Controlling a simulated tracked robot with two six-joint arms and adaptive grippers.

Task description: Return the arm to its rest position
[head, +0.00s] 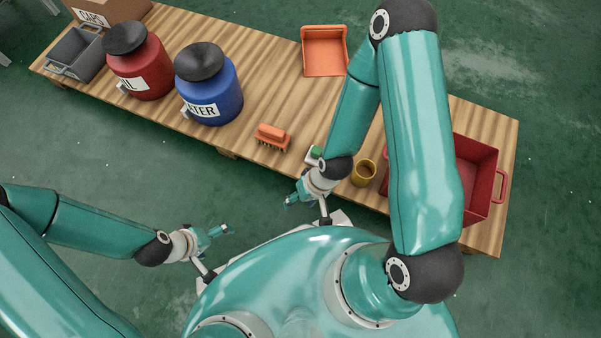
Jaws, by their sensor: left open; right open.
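My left gripper (220,232) is open and empty at the lower left, over the green floor in front of the table. My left arm comes in from the left edge and bends little. My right gripper (291,202) is open near the table's front edge, with nothing seen between its fingers. My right arm is folded high, its elbow at the top of the view, and its forearm comes down over the table. It hides part of the table and of the red crate.
The wooden table (270,87) holds a red OIL jar (145,72), blue WATER jar (212,92), orange brush (272,136), orange tray (325,72), yellow cup (363,173), small green-and-white item (314,155), red crate (480,178), grey bin (75,58) and CAPS box (112,10).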

